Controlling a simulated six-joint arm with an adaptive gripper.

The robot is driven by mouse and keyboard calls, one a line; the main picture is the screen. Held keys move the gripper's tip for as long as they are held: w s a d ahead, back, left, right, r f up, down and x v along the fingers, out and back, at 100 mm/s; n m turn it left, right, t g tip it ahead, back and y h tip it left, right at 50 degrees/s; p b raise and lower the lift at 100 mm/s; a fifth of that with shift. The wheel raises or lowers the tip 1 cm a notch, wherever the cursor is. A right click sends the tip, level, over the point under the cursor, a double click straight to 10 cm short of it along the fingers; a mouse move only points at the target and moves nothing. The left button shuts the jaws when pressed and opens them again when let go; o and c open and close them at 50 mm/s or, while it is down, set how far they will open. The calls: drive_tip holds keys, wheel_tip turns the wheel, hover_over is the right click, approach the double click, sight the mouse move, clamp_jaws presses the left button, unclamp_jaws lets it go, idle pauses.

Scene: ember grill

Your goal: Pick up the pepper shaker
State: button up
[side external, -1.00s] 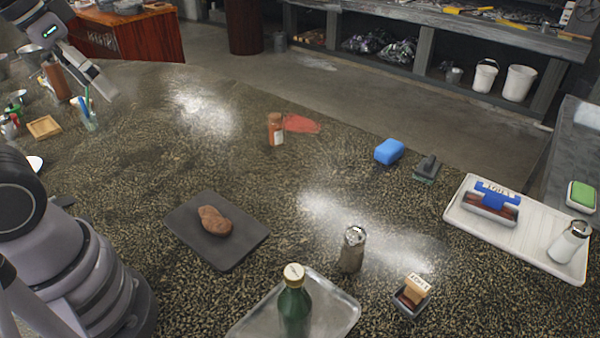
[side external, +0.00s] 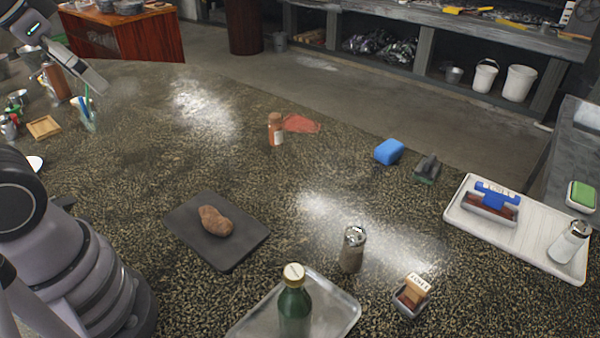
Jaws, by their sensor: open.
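The pepper shaker (side external: 352,250), a clear shaker with a silver cap and grey-brown contents, stands upright on the speckled dark counter, right of centre near the front. My gripper (side external: 84,72) is at the top left, partly cut off by the picture edge, far from the shaker. It is open, and I see nothing held in it. One finger shows clearly; the other is hard to make out.
A green bottle (side external: 294,308) on a metal tray (side external: 342,302) stands left of the shaker; a small dark holder (side external: 411,299) is right. A dark board (side external: 184,216) bears a brown potato-like item (side external: 215,221).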

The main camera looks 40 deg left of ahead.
drive_tip(key=shift+c, duration=0.9)
drive_tip(key=shift+w, duration=0.1)
